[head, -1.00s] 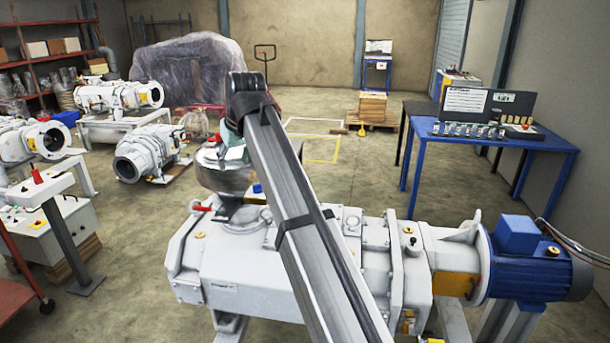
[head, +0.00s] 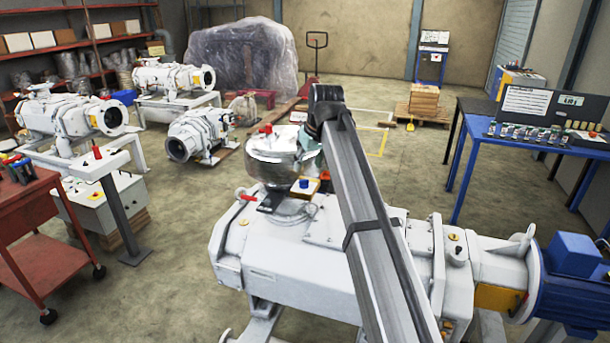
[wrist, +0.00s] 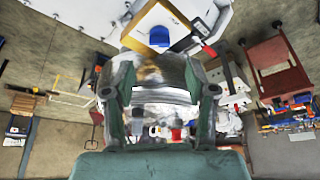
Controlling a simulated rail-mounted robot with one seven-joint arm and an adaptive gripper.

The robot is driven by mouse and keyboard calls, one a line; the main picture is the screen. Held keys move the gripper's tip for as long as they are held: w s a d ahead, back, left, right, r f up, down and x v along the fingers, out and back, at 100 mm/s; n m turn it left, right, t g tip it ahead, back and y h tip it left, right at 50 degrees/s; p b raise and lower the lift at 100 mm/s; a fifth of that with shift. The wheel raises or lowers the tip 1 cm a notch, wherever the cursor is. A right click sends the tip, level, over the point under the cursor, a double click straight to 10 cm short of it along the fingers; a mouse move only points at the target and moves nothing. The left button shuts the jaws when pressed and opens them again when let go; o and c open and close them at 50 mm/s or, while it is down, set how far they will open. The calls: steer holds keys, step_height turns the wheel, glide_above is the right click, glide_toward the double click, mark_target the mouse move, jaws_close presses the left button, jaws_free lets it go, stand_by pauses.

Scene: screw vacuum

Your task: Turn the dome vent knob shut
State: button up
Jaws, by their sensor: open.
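A shiny metal dome (head: 270,160) stands on the white pump (head: 300,245). A small red knob (head: 266,129) is on its top; I take it for the vent knob. My teal gripper (head: 308,152) is at the dome's right side in the head view, partly hidden by my arm. In the wrist view, my gripper (wrist: 162,78) is open, with a finger on each side of the blurred dome (wrist: 160,97). A red part (wrist: 177,134), likely the knob, shows between the fingers near the palm. Contact cannot be told.
A box with a blue knob (head: 304,184) sits on the pump beside the dome; it also shows in the wrist view (wrist: 158,36). A red lever (head: 250,197) is at the pump's left. A red cart (head: 40,215) stands left, a blue table (head: 525,140) right.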

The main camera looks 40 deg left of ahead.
mark_target(304, 180)
steer(key=p+x, duration=0.1)
steer(key=x, duration=0.6)
steer(key=shift+f, duration=0.1)
jaws_close()
